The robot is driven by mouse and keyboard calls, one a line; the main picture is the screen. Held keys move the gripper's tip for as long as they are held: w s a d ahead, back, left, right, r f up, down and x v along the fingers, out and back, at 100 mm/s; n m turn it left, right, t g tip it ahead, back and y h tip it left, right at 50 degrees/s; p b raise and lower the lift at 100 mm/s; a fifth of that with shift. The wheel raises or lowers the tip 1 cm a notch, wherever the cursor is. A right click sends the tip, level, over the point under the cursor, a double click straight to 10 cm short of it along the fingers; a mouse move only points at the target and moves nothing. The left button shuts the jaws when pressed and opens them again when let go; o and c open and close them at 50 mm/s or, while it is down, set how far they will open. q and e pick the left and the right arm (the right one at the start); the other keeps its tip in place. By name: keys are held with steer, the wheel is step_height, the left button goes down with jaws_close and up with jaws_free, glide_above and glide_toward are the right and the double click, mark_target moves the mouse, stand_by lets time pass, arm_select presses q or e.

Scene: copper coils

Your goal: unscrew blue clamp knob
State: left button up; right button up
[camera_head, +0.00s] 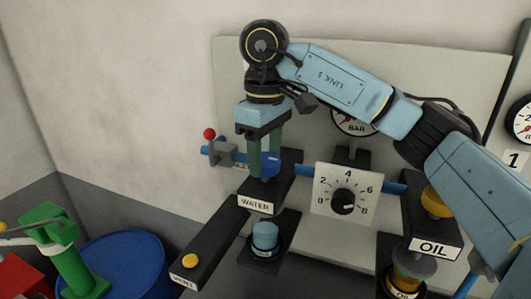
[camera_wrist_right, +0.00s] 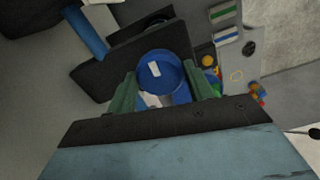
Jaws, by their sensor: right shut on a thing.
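The blue clamp knob (camera_head: 271,160) sits on top of the black block labelled WATER (camera_head: 257,204) in the head view. My right gripper (camera_head: 264,168) points down over it, with its two green fingers on either side of the knob and shut on it. In the right wrist view the round blue knob (camera_wrist_right: 166,62), with a white mark on its face, lies between the fingertips of my right gripper (camera_wrist_right: 161,86). The fingers partly hide the knob in the head view. My left gripper does not show.
A dial plate (camera_head: 347,192) and a black OIL block (camera_head: 433,222) with a yellow knob (camera_head: 437,203) stand to the right. A red-tipped lever (camera_head: 209,134) is close on the left. A blue drum (camera_head: 125,262) and a green object (camera_head: 60,246) are at lower left.

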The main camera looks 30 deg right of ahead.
mark_target(266, 158)
steer(key=shift+r, duration=0.1)
stand_by(0.3)
steer(key=o, duration=1)
step_height(266, 158, up, 13)
steer(key=p, duration=0.3)
steer(key=shift+r, duration=0.15)
